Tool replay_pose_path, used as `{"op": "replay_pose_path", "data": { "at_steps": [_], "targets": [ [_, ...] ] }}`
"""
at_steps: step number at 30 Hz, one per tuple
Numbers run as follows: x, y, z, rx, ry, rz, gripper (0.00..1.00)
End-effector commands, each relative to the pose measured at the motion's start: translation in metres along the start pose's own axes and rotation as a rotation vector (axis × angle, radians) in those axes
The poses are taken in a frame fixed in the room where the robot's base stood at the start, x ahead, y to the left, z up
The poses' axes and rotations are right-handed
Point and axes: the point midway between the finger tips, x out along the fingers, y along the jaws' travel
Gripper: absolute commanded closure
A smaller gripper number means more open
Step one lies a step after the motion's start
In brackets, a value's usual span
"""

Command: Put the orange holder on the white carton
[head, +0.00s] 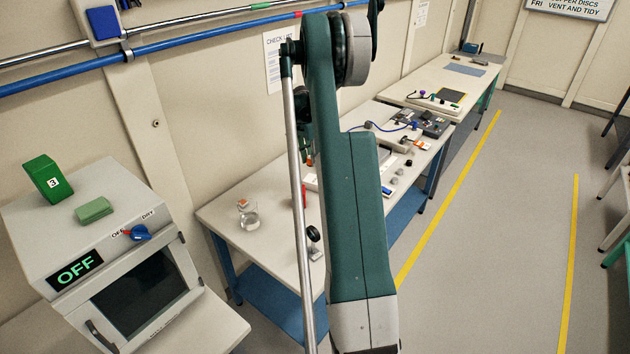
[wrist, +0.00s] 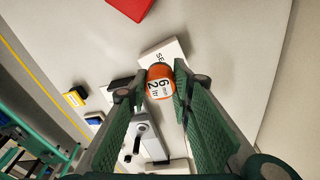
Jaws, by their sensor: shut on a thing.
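The orange holder (wrist: 159,71), with a pale label on its end reading "6" and "2", is between the fingertips of my gripper (wrist: 160,87) in the wrist view. The fingers have green ribbed pads and are shut on it. The white carton (wrist: 173,49), with dark letters partly showing, appears just past the holder, overlapped by it and by a fingertip. I cannot tell whether holder and carton touch.
A red object (wrist: 131,6), a yellow-and-black item (wrist: 75,97) and a grey device (wrist: 150,137) lie around in the wrist view. In the head view a glass beaker (head: 250,221) stands on the near bench (head: 268,246). An oven-like box (head: 100,240) is at left.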

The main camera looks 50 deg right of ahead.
Motion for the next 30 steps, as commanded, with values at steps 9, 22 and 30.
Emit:
{"op": "replay_pose_path", "data": {
  "at_steps": [9, 22, 30],
  "targets": [
    [0.022, 0.0, 0.003, 0.0, 0.0, 0.0, 0.9],
    [0.062, 0.0, 0.008, 0.0, 0.0, 0.0, 0.9],
    [0.062, 0.0, 0.008, 0.0, 0.0, 0.0, 0.9]
  ]
}}
